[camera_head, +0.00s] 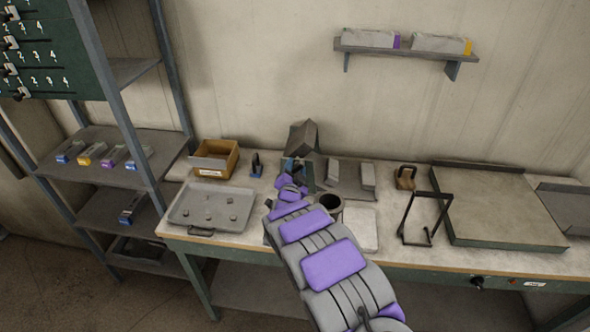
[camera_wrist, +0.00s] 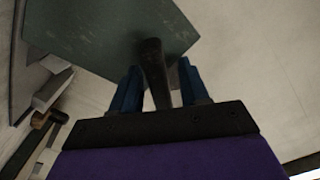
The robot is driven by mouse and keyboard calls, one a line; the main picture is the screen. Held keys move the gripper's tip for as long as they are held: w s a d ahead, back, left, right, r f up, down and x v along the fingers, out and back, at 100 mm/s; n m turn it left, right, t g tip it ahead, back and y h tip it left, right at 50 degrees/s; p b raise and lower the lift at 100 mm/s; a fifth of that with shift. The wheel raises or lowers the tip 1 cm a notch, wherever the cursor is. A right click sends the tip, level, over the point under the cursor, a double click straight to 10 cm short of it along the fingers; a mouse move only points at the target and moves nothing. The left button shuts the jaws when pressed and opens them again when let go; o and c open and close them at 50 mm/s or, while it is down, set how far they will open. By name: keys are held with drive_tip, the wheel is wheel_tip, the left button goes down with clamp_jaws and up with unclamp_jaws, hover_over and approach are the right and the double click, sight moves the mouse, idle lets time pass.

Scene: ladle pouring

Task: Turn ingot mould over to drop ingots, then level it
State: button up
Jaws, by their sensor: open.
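The ingot mould (camera_head: 303,137), a dark grey angular piece, is tilted steeply near the back of the bench. In the wrist view its flat greenish-grey face (camera_wrist: 85,40) fills the upper middle. Its dark handle lies between the two blue fingers of my gripper (camera_wrist: 160,88), which are apart; I cannot tell whether they touch the handle. In the head view my gripper (camera_head: 291,166) is partly hidden by my arm. Two pale grey ingots (camera_head: 337,172) (camera_head: 367,177) sit on a dark plate right of the gripper. The mould's cavity side is not clearly visible.
A flat tray (camera_head: 184,207) with several small lumps and an open cardboard box (camera_head: 229,151) are on the left. A round dark pot (camera_head: 330,203) is beside my arm. A mallet (camera_head: 405,177), wire stand (camera_head: 407,214) and large flat slab (camera_head: 505,233) are on the right.

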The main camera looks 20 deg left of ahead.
drive_tip(key=shift+c, duration=0.3)
drive_tip(key=shift+d, duration=0.2)
clamp_jaws()
